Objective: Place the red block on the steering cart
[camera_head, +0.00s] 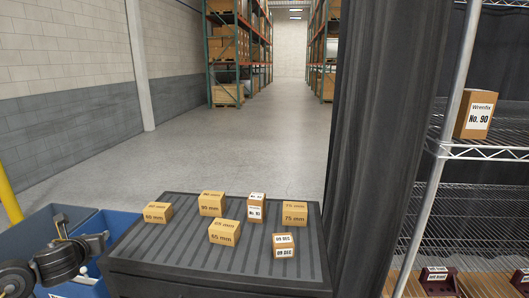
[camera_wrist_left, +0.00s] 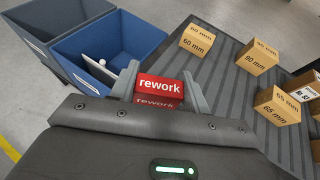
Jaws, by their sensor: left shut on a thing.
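The red block (camera_wrist_left: 158,90), marked "rework", shows in the left wrist view. My left gripper (camera_wrist_left: 162,88) is shut on it, with one grey finger on each side. I cannot make out the red block in the head view, where only part of my left arm shows at the lower left. A black cart with a ribbed top (camera_head: 180,258) stands in front of me, and it also shows in the left wrist view (camera_wrist_left: 228,112). I see no label naming it as the steering cart. My right gripper is not in view.
Several tan boxes stand on the ribbed top, including the 60 mm box (camera_head: 157,212) and the 65 mm box (camera_head: 224,232). Blue bins (camera_wrist_left: 122,40) stand left of the cart. A dark curtain (camera_head: 375,130) and wire shelving (camera_head: 485,190) are at right. Bare top shows at the front left.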

